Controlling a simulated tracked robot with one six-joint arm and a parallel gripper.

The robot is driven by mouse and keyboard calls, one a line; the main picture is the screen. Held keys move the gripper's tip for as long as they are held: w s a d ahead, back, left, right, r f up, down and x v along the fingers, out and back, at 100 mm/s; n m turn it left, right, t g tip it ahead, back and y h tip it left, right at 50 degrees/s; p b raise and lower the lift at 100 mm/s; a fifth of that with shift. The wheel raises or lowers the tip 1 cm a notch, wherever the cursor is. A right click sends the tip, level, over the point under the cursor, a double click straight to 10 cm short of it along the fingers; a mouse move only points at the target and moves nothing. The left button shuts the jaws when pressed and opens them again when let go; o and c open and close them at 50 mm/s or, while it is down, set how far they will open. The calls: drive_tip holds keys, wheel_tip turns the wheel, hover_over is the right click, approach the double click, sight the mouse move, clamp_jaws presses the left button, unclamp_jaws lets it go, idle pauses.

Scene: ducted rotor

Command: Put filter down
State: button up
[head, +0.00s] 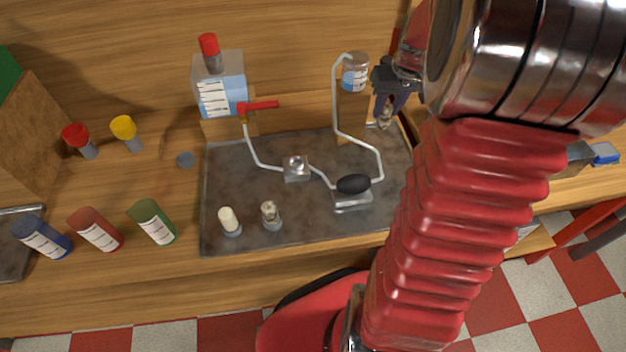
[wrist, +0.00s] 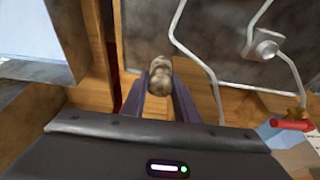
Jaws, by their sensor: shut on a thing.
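My gripper (head: 386,112) is shut on a small beige-grey cylinder, which I take to be the filter (wrist: 159,74). The two dark purple fingers (wrist: 160,92) clasp it from both sides in the wrist view. In the head view the held piece (head: 385,122) hangs under the fingers, by the upper right corner of the grey plate (head: 300,228). I cannot tell its height. A white-topped cylinder (head: 229,221) and a clear-topped one (head: 270,215) stand on the plate's front part.
White tubing joins a metal block (head: 296,168), a black-knobbed part (head: 353,184) and a labelled bottle (head: 355,75) close left of my gripper. A labelled container (head: 222,92) with a red valve (head: 262,105) stands at the back. Coloured vials (head: 95,229) are at left. The plate's front middle is clear.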

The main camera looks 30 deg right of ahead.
sight(382, 126)
drive_tip(key=shift+f, duration=0.1)
drive_tip(key=shift+f, duration=3.05)
drive_tip(key=shift+f, duration=1.9)
drive_tip(key=o, duration=1)
drive_tip(key=shift+f, duration=0.1)
